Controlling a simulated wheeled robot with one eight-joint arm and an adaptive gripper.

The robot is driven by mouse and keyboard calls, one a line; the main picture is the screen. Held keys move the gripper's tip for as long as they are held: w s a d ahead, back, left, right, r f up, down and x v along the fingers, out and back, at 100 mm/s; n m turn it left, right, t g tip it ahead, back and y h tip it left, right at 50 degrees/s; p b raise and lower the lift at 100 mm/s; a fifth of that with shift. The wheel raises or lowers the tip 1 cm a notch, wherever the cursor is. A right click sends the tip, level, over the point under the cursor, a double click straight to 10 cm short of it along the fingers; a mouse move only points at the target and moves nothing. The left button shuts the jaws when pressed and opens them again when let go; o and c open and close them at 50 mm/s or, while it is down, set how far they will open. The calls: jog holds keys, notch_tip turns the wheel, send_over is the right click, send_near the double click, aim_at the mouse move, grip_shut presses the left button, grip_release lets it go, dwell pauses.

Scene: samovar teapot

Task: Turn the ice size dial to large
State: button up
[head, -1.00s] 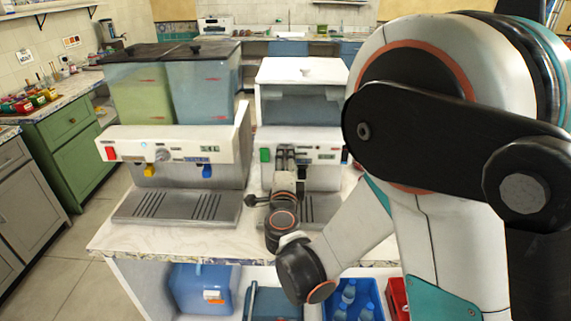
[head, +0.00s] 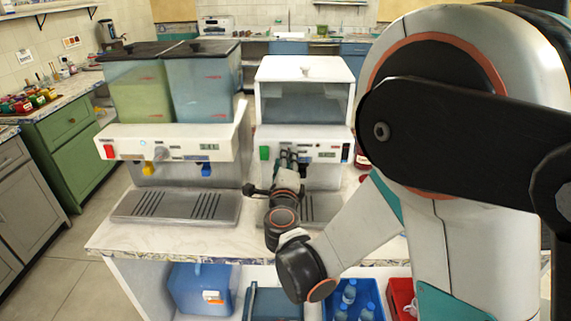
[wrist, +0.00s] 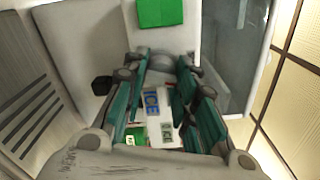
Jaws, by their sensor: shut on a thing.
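The ice machine (head: 304,135) is a white dispenser with a clear-fronted bin on top, standing right of the drink dispenser. Its front panel has a green switch (head: 264,153) at the left and a small display (head: 327,154) at the right. My gripper (head: 290,157) is at this panel, between switch and display, with its fingers closed in on the ice size dial. The fingers hide the dial, so its setting cannot be read.
A drink dispenser (head: 178,142) with two tanks, a red switch and yellow and blue taps stands close on the left. Its drip tray (head: 178,206) juts forward near my wrist. The marbled counter (head: 140,239) has shelves below, with a blue jug (head: 203,289).

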jog(key=shift+m+b, duration=0.95)
jog(key=shift+m, duration=4.05)
jog(key=o, duration=1.1)
jog(key=s, duration=1.2)
jog(key=shift+a, duration=0.2)
